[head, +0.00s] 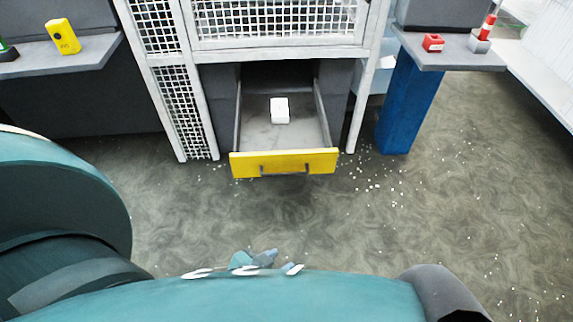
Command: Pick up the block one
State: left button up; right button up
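A small white block (280,110) sits on the grey floor of an open drawer (284,163) with a yellow front and a dark handle. The block stands near the middle of the drawer, clear of its side walls. My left arm comes in large and teal from the left. What looks like part of my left gripper (245,267) shows as small pale and blue-grey pieces at the bottom centre, mostly hidden behind my teal body. It is well short of the drawer and apart from the block. Its opening cannot be made out. My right gripper is not seen.
White mesh guarding (275,22) stands over the drawer. A shelf at left holds a yellow device (63,36). A blue post (400,110) stands below. The floor before the drawer is open, with white crumbs.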

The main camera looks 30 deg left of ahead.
aim_at(281, 113)
jog(key=i+l+u, duration=0.15)
jog(key=i+u, duration=0.3)
jog(key=i+l+u, duration=0.25)
jog(key=u, duration=0.25)
jog(key=i+l, duration=0.25)
jog(key=i+l+u, duration=0.15)
jog(key=l, duration=0.3)
jog(key=i+l, duration=0.3)
jog(key=l+u, duration=0.05)
